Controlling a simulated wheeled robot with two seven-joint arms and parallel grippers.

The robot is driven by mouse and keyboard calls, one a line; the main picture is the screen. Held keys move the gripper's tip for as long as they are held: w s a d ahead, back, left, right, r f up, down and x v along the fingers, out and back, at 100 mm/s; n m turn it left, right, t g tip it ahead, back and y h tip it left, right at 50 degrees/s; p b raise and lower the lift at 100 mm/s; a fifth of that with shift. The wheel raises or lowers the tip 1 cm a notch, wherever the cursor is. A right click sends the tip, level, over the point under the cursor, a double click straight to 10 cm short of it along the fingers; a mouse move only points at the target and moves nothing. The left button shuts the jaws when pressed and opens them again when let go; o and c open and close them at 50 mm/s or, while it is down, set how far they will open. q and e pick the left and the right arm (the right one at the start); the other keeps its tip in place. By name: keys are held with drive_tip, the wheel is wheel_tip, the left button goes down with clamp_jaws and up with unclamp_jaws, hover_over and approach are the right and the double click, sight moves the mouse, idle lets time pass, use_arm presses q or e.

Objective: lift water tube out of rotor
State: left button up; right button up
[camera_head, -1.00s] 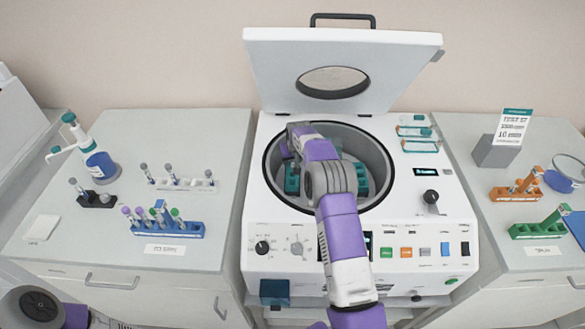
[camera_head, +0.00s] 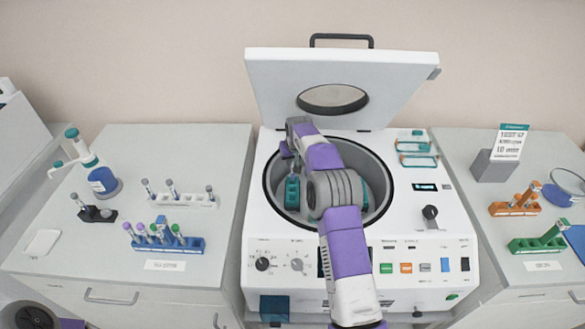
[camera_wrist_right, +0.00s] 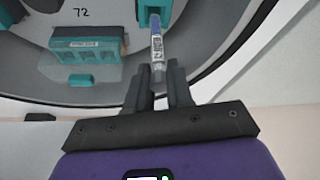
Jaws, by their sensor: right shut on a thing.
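The water tube (camera_wrist_right: 157,48), slim with a blue section and a printed pale label, is between the fingers of my right gripper (camera_wrist_right: 158,78), which is shut on it. Its far end meets a teal rotor bucket (camera_wrist_right: 153,8) at the top of the right wrist view; I cannot tell whether it is still inside. In the head view my right gripper (camera_head: 288,152) is over the left side of the open centrifuge bowl, and the tube is not clear there. A teal bucket (camera_head: 292,192) of the rotor shows below it. My left gripper is not in view.
The centrifuge lid (camera_head: 275,80) stands open behind the bowl. On the left bench are a blue rack (camera_head: 195,246) with several tubes, a white rack (camera_head: 200,201) and a dark holder (camera_head: 98,214). Orange (camera_head: 508,210) and green (camera_head: 530,246) racks stand on the right bench.

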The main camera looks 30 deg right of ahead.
drive_tip(key=shift+r, duration=1.15)
wheel_tip(320, 180, up, 5)
drive_tip(key=p, duration=0.4)
drive_tip(key=shift+f+p, duration=0.1)
drive_tip(key=shift+p, duration=0.3)
drive_tip(key=shift+f, duration=0.1)
